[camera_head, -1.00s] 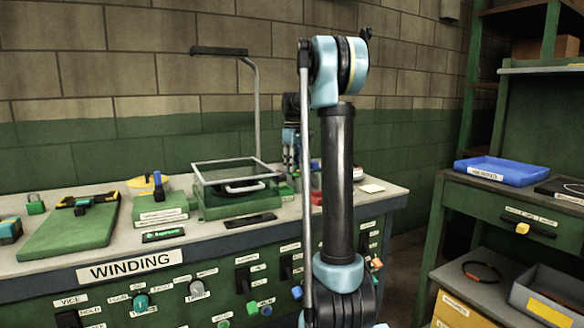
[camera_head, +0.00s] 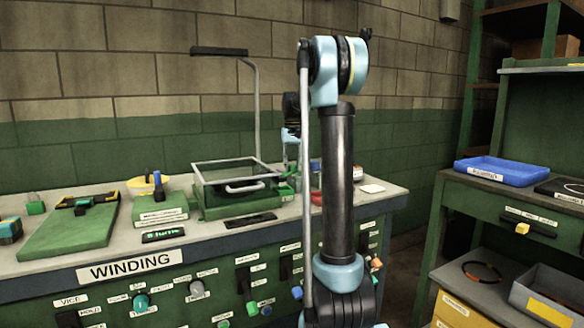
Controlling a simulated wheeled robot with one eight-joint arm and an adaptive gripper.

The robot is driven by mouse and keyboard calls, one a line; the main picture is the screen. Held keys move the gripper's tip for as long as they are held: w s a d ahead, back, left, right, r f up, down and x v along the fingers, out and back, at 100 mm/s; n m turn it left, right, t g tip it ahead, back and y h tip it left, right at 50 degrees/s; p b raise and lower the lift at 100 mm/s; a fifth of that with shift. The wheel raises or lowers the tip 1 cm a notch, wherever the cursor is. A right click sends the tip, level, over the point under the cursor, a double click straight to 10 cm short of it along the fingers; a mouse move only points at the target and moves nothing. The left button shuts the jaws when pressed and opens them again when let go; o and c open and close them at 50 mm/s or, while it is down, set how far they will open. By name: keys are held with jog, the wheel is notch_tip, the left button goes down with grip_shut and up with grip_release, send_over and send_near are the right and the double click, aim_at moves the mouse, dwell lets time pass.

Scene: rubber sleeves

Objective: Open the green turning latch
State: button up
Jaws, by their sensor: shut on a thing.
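A green case (camera_head: 236,208) with a glass lid and a pale handle (camera_head: 245,187) stands on the workbench, its lid shut. My gripper (camera_head: 291,163) shows only small and in part, pointing down beside the case's right rear corner, left of my dark upright arm link. It is shut on a small green part (camera_head: 290,172) there, which looks like the green turning latch. Its fingertips and the latch's angle are too small and too covered to make out.
The bench (camera_head: 120,257) carries a green board (camera_head: 72,232) at left and a green block with a blue-topped item (camera_head: 158,186). Knobs and labels line its front. A black-topped bent post (camera_head: 256,110) rises behind the case. A blue tray (camera_head: 502,170) lies on the right-hand cabinet.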

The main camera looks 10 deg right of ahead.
jog(key=m, duration=0.4)
jog(key=shift+w+m, duration=0.15)
jog(key=shift+m, duration=0.15)
dwell(0.4)
jog(key=o, duration=1.1)
notch_tip(320, 180, up, 12)
jog(key=shift+f, duration=0.1)
dwell(0.3)
